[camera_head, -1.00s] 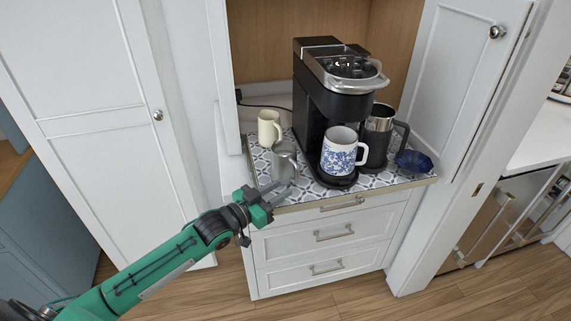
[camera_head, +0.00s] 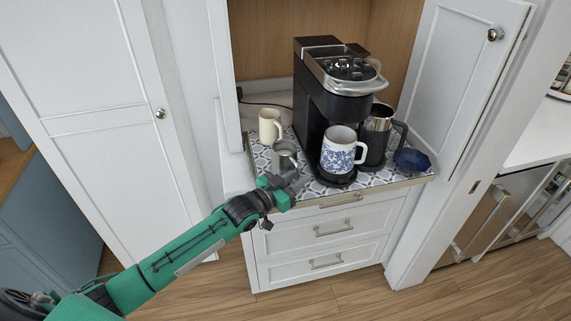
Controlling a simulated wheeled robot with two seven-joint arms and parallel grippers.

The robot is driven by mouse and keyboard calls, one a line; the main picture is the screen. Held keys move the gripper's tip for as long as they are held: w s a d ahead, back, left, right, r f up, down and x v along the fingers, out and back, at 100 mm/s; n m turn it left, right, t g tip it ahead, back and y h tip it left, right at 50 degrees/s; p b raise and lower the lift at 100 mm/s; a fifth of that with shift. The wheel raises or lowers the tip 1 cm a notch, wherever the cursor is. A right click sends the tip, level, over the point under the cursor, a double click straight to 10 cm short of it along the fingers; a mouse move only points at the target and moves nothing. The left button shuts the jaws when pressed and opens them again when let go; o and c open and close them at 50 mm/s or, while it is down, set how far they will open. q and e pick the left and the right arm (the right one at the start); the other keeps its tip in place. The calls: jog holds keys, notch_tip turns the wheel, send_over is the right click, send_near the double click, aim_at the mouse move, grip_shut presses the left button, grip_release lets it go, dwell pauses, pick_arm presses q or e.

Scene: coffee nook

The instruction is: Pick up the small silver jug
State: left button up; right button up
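The small silver jug (camera_head: 285,150) stands on the patterned mat near the front left of the coffee nook counter. Its lower part is hidden behind my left gripper. My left gripper (camera_head: 287,174) is at the jug's near side, low by its base, with its fingers apart. I cannot tell whether the fingers touch the jug or reach around it. My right gripper is not in view.
A cream mug (camera_head: 268,127) stands behind the jug. A blue-patterned white mug (camera_head: 338,152) sits on the black coffee machine (camera_head: 312,95). A dark steel-topped jug (camera_head: 377,135) and a blue bowl (camera_head: 411,160) are to the right. The cabinet side is close on the left.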

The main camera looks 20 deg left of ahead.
pick_arm(q)
grip_shut()
